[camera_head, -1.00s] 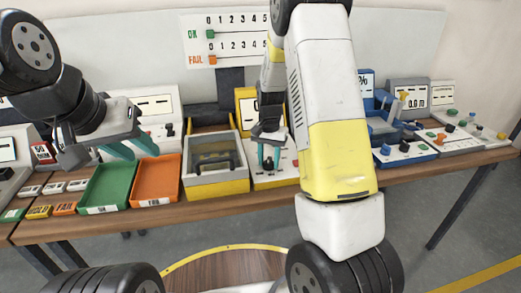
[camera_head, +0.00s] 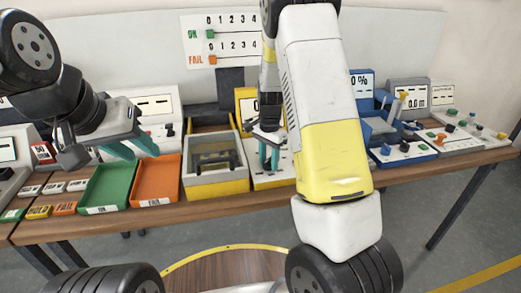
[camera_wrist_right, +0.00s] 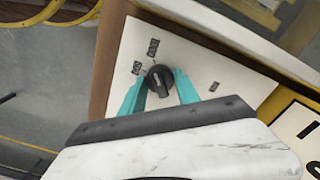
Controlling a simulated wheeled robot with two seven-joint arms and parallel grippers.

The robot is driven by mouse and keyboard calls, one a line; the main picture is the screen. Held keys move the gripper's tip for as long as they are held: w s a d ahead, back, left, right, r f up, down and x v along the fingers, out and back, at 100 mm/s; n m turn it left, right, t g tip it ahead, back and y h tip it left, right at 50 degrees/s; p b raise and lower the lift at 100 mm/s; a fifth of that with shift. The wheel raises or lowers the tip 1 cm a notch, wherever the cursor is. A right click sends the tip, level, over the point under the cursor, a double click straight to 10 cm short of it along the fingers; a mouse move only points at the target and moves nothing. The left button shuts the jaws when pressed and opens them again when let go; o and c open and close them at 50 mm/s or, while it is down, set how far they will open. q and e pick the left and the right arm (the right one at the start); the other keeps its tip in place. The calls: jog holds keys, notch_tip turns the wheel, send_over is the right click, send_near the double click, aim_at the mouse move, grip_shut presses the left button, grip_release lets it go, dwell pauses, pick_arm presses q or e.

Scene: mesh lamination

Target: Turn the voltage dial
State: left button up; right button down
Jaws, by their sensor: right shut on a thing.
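The voltage dial (camera_wrist_right: 159,81) is a round black knob with a pale pointer line. It sits on a white panel (camera_wrist_right: 245,85) with small dark labels beside it in the right wrist view. My right gripper (camera_wrist_right: 160,92) has its two teal fingers on either side of the dial, shut on it. In the head view my right gripper (camera_head: 268,155) points down at the white and yellow unit's panel, and the dial is hidden there. My left gripper (camera_head: 130,148) hangs above the green and orange trays, its teal fingers apart with nothing visible between them.
A green tray (camera_head: 83,198) and an orange tray (camera_head: 178,192) stand at left. A grey and yellow box (camera_head: 217,187) is just left of my right gripper. A blue unit (camera_head: 402,162) stands to the right. My right arm covers the bench between.

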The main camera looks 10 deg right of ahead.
aim_at(269, 160)
jog(key=c, duration=0.9)
grip_release()
jog(key=shift+r, duration=3.9)
jog(key=shift+r, duration=0.15)
jog(key=s+a+r+n+t+y, duration=0.1)
jog(key=s+r+n+t+y, duration=0.3)
jog(key=s+r, duration=0.8)
jog(key=s+r+n+t+h, duration=0.1)
jog(key=s+r+n, duration=0.1)
jog(key=s, duration=0.4)
jog(key=s+a+r+n+t, duration=0.1)
jog(key=s+r+n, duration=0.2)
jog(key=s+n, duration=0.2)
jog(key=shift+s+h, duration=0.4)
jog(key=shift+s, duration=0.35)
